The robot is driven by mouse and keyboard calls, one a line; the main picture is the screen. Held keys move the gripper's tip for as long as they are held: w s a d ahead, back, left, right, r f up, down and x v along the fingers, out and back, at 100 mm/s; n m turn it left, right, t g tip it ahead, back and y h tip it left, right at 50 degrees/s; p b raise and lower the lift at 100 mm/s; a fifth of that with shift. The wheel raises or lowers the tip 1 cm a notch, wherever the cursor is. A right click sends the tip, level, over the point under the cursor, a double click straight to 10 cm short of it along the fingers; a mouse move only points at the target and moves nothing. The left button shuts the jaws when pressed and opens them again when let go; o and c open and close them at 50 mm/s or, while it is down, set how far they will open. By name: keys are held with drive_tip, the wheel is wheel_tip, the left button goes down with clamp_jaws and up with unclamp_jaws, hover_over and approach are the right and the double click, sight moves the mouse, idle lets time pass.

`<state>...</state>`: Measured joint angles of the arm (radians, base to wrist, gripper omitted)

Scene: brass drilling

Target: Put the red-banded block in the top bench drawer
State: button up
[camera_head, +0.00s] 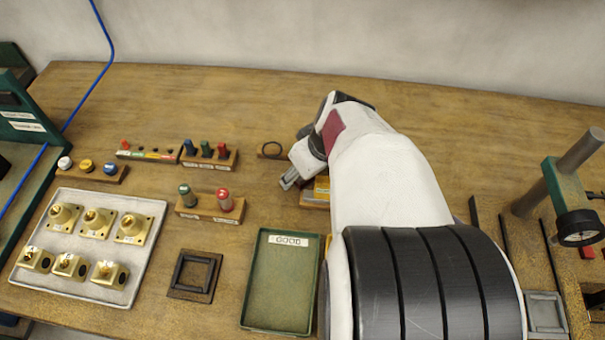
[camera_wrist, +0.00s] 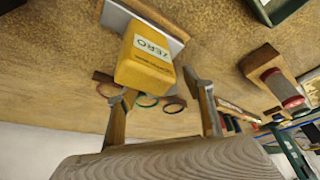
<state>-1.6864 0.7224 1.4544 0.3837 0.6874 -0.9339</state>
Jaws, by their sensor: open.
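No block with a clear red band can be made out in either view. A yellow block (camera_wrist: 146,62) labelled ZERO stands on a base in the wrist view; part of it shows in the head view (camera_head: 321,184), beside my arm. No bench drawer is in view. My gripper (camera_wrist: 158,90) is open and empty, with the yellow block just beyond its fingers in the picture. In the head view my gripper (camera_head: 291,178) is left of the yellow block, partly hidden by my arm.
A green tray (camera_head: 257,322) marked GOOD, a black square frame (camera_head: 193,292) and a white tray (camera_head: 139,208) of brass parts lie in front. Racks of plugs (camera_head: 209,206) stand behind. A drill stand (camera_head: 557,190) is at the right. My arm hides the bench middle.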

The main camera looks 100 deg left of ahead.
idle(0.4)
clamp_jaws()
drive_tip(key=shift+r, duration=0.1)
drive_tip(key=shift+r, duration=0.1)
drive_tip(key=shift+r, duration=4.95)
